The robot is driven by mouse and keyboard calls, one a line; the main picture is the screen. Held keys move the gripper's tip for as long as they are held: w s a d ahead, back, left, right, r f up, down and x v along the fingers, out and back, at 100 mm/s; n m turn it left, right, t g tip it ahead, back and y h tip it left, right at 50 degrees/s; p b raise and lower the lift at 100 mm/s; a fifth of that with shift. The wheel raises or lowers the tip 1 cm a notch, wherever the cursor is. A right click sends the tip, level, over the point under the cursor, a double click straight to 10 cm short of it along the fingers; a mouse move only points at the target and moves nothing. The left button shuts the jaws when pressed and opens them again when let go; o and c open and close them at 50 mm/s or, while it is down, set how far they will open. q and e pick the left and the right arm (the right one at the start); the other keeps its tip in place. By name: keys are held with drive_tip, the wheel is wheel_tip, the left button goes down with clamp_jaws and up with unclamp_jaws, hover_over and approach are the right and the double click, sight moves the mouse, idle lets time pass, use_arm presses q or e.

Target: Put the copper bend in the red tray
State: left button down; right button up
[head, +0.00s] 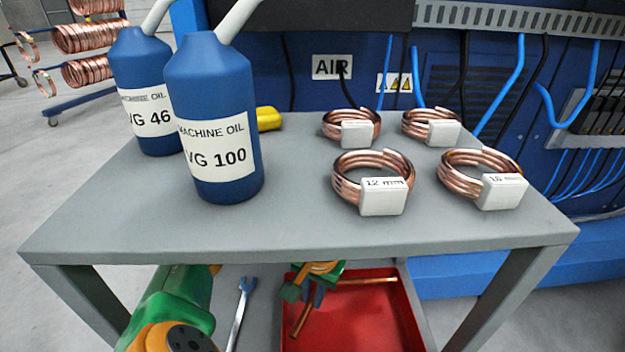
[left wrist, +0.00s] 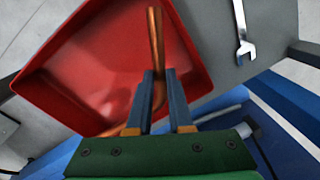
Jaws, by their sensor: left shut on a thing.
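The red tray (head: 372,325) is on the lower shelf, under the front edge of the tabletop. It also shows large in the left wrist view (left wrist: 62,85). My left gripper (head: 315,298) is over the tray, with its two blue fingers shut on the copper bend (head: 300,320). In the left wrist view the bend (left wrist: 155,35) stands out between the fingertips (left wrist: 153,85). In the head view copper also extends to the right over the tray. My gripper partly hides the bend. I cannot tell whether the bend touches the tray floor. My right gripper is not in view.
The tabletop (head: 290,222) above carries two blue oil bottles (head: 215,115) and several labelled copper coils (head: 372,180). Its front edge overhangs the tray's back.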

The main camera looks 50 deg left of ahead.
sight(311, 319)
use_arm(q)
wheel_tip(311, 319, down, 6)
drive_tip(key=shift+f+b, duration=0.15)
drive_tip(key=shift+b, duration=0.85)
drive_tip(key=shift+f, duration=0.1)
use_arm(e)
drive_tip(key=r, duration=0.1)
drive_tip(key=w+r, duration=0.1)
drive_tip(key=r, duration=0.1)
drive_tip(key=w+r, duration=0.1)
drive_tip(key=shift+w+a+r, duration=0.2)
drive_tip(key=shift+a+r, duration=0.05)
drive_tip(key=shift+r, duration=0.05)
use_arm(q)
drive_tip(key=c, duration=0.8)
unclamp_jaws()
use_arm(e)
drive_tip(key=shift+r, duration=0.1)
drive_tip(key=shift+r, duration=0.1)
